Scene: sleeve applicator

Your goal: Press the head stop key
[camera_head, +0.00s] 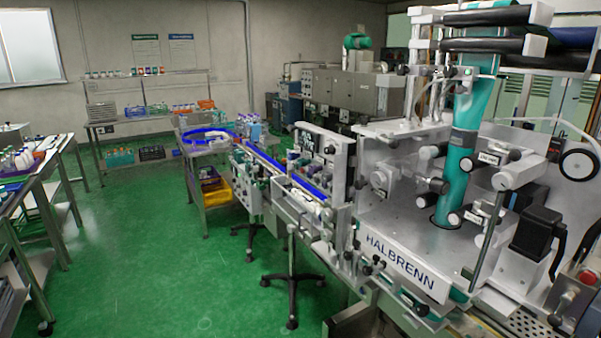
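The sleeve applicator stands at the right, with a white plate lettered HALBRENN (400,262) on its front. A teal sleeve column (466,135) runs down through its middle. Neither of my grippers is in view.
A conveyor with a blue belt (265,160) runs from the machine towards the back left. A black stand foot (292,283) is on the floor before it. A bench with bottles (22,160) stands at the left. The green floor (150,240) between is clear.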

